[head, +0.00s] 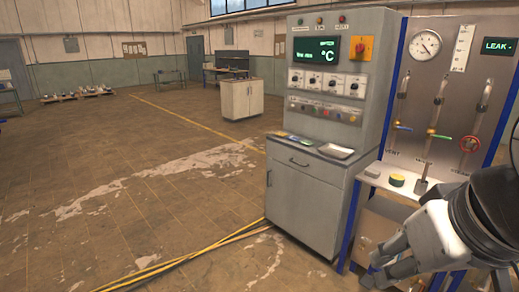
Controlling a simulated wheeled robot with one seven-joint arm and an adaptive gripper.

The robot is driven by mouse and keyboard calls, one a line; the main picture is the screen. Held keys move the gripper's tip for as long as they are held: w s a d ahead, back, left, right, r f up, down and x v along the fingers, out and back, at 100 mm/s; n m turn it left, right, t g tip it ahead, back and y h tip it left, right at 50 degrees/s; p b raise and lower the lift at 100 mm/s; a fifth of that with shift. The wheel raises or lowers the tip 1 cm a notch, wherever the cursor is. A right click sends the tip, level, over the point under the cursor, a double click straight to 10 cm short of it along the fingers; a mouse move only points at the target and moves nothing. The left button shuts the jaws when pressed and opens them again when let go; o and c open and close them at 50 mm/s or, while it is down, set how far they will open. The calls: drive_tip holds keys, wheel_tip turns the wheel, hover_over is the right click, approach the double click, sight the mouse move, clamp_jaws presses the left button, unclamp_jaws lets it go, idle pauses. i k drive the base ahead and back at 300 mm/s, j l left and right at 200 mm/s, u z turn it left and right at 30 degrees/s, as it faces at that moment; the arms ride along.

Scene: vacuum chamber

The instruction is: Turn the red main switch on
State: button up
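The red main switch (361,48) is a red-orange knob on a yellow plate. It sits at the upper right of the front panel of the grey control cabinet (308,207), right of a dark display (316,50) with green text. My gripper (378,267) is at the bottom right, well below the switch and in front of the lower right of the bench. Its fingers point left and appear spread, with nothing seen between them. It does not touch the switch.
A tray (336,151) lies on the cabinet's ledge. Yellow cables (190,257) cross the floor. Open floor lies to the left.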

sight(359, 48)
drive_tip(key=i+j, duration=0.15)
drive_tip(key=i, duration=0.45)
drive_tip(key=i+j, duration=0.15)
drive_tip(key=i, duration=0.5)
drive_tip(key=i+j, duration=0.15)
drive_tip(key=i, duration=0.45)
drive_tip(key=u, duration=0.05)
